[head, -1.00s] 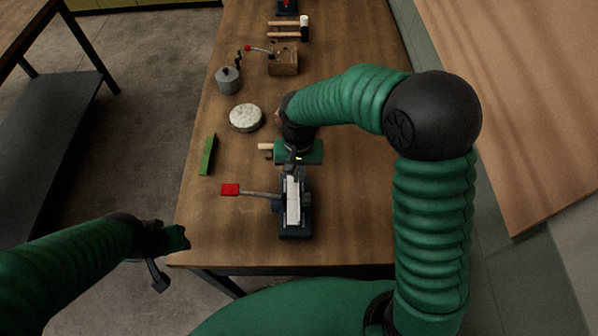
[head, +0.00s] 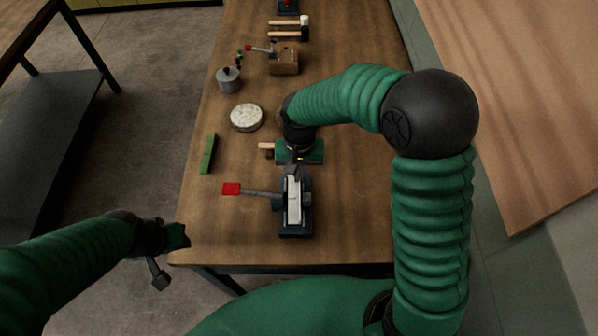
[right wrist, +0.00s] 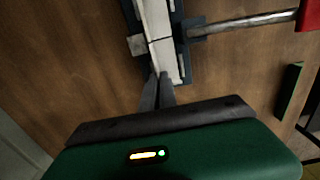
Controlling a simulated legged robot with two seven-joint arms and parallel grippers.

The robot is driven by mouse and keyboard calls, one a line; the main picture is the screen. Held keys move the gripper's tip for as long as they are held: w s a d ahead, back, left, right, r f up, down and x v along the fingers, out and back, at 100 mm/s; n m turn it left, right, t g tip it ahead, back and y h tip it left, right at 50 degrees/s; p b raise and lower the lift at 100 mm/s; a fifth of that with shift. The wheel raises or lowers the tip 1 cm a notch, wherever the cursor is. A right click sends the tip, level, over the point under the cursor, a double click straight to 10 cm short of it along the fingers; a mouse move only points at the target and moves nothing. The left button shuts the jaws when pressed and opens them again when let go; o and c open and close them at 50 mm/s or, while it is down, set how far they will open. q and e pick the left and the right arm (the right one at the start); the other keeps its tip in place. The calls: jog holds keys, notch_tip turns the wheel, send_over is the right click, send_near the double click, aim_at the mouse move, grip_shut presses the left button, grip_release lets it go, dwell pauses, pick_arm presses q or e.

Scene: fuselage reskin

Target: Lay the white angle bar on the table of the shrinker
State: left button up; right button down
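The white angle bar (head: 293,205) lies lengthwise over the top of the shrinker, a dark machine (head: 296,233) with a red-tipped lever reaching left. In the right wrist view the bar (right wrist: 157,22) runs down to my right gripper (right wrist: 160,76). Its fingers are close together at the bar's near end and look shut on its edge; the exact contact is hard to see. In the head view my right gripper (head: 292,170) is over the shrinker's far end. Whether the bar rests fully on the shrinker's table is not clear. My left gripper (head: 168,262) is off the table's left side; its fingers are unclear.
The wooden table (head: 345,220) carries a green strip (head: 208,154), a round pale disc (head: 247,117), a grey pot (head: 228,80), a wooden block with a lever (head: 284,64) and mallets (head: 290,28). A green-headed tool (head: 314,152) lies just behind the shrinker. The table's front right is clear.

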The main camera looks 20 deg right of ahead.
dwell(0.4)
jog(key=shift+f+b, duration=0.3)
jog(key=shift+f, duration=0.55)
jog(key=c, duration=2.1)
grip_release()
jog(key=o, duration=0.5)
jog(key=shift+r, duration=0.1)
notch_tip(320, 180, up, 17)
jog(key=shift+w+f+p, duration=0.1)
jog(key=shift+f+p, duration=0.1)
jog(key=shift+p, duration=0.15)
